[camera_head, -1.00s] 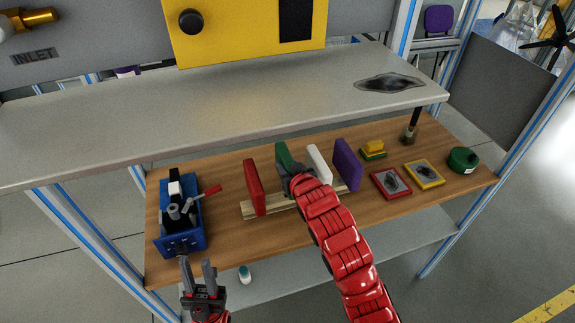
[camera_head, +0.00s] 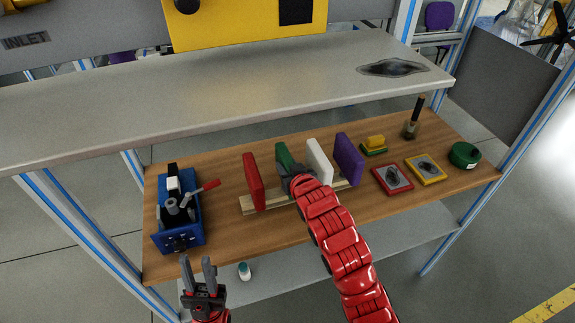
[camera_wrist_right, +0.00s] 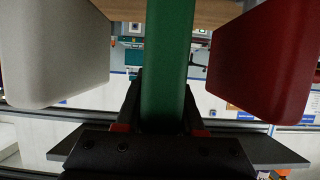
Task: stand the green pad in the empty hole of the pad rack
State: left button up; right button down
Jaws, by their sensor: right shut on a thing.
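The green pad (camera_head: 284,157) stands upright at the wooden pad rack (camera_head: 262,205), between the red pad (camera_head: 254,182) and the white pad (camera_head: 319,161). My right gripper (camera_head: 293,180) is shut on the green pad and hides its lower part. In the right wrist view the green pad (camera_wrist_right: 165,75) rises between my right gripper's fingers (camera_wrist_right: 163,115), with the white pad (camera_wrist_right: 50,50) to its left and the red pad (camera_wrist_right: 268,60) to its right, gaps on both sides. Whether it is seated in the hole cannot be told. My left gripper (camera_head: 199,270) is open and empty in front of the table.
A purple pad (camera_head: 349,159) stands at the rack's right end. A blue tool box (camera_head: 180,238) is on the left. Red (camera_head: 392,180) and yellow (camera_head: 425,170) framed pieces lie on the right. A grey shelf (camera_head: 230,95) overhangs the table's back.

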jog(key=shift+f+b, duration=0.35)
jog(key=shift+f, duration=0.15)
jog(key=shift+c, duration=2.2)
grip_release()
jog(key=shift+s+d+r+b, duration=0.1)
jog(key=shift+s+d+b, duration=0.1)
jog(key=shift+s+b, duration=0.3)
jog(key=b+v, duration=0.1)
jog(key=v, duration=0.3)
jog(key=shift+s+d, duration=0.1)
jog(key=shift+s, duration=0.2)
jog(key=p+v, duration=1.1)
jog(key=p, duration=0.5)
jog(key=shift+s+r, duration=0.25)
jog(key=shift+r, duration=0.1)
